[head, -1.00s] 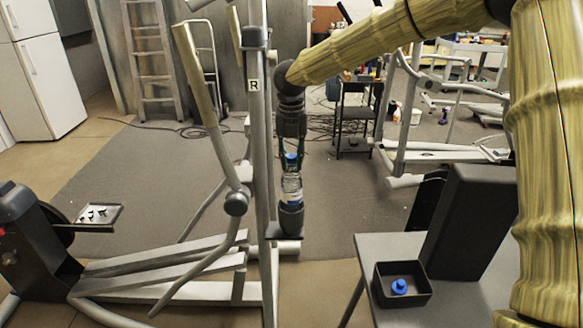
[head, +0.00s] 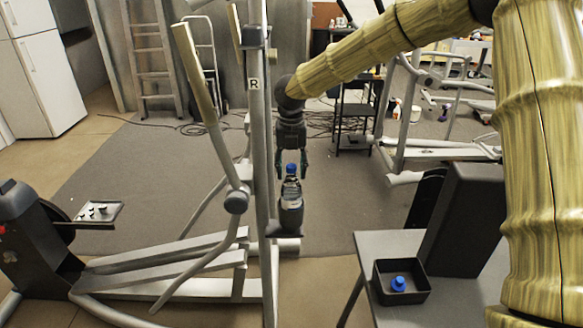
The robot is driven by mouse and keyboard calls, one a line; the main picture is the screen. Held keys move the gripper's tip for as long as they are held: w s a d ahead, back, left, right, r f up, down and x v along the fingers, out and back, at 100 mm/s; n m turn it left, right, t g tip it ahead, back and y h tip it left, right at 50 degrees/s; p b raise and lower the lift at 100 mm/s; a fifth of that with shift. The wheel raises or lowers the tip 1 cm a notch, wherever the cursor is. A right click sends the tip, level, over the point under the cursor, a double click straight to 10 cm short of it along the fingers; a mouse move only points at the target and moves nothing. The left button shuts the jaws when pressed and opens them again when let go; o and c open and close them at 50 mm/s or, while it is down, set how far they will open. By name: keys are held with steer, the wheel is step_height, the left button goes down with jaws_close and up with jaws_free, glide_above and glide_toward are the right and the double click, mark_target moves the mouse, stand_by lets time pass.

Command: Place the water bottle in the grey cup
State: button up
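The water bottle (head: 292,185), clear with a blue cap, stands upright in the grey cup (head: 291,212). The cup sits on a small dark holder on the elliptical's upright post. The bottle's lower part is hidden inside the cup. My gripper (head: 292,175) points down above the bottle, with its fingers spread on either side of the cap. The gripper is open, and gaps show between the fingers and the cap.
The elliptical's post (head: 262,130) rises just left of the bottle. A table (head: 375,255) at lower right carries a dark tray (head: 425,296) holding a blue item (head: 398,284), beside a dark upright box (head: 465,220). Grey floor mat (head: 130,190) lies open behind.

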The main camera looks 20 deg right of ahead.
steer(key=shift+r, duration=0.1)
step_height(320, 180, up, 12)
steer(key=b, duration=0.2)
stand_by(0.4)
